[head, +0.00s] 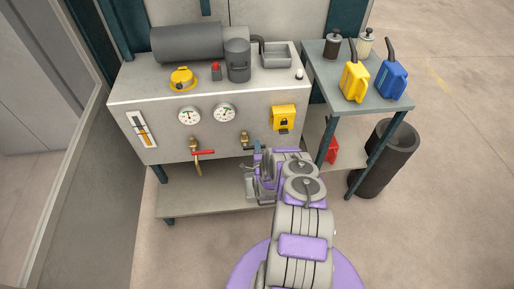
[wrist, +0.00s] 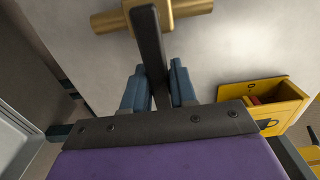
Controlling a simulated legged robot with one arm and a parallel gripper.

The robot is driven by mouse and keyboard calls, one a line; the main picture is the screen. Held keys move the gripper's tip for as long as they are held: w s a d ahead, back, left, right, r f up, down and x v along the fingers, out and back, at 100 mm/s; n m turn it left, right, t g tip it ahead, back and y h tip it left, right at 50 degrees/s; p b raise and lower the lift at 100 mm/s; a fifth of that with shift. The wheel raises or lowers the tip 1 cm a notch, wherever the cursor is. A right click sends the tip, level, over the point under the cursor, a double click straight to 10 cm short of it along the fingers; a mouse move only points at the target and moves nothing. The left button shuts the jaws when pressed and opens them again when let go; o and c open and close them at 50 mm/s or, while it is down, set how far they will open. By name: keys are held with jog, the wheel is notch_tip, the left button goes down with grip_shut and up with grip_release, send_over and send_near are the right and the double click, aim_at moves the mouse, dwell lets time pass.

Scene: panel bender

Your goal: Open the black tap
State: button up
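The black tap is a brass valve (head: 244,137) on the front of the grey bench panel, with a black lever handle. In the wrist view its brass body (wrist: 180,10) crosses the top, and the black handle (wrist: 149,40) runs down from it between my fingers. My gripper (wrist: 158,72) has one blue finger on each side of the handle, close to it. I cannot tell whether both fingers touch it. In the head view my gripper (head: 252,148) is at the tap and hides part of the handle.
A second tap with a red handle (head: 203,153) is to the left. A yellow lock box (head: 284,117) is close on the right. Two gauges sit above the taps. A lower shelf (head: 215,199) runs beneath, and a side table (head: 320,70) with bottles stands right.

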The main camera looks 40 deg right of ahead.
grip_shut()
jog(key=shift+d+f, duration=0.1)
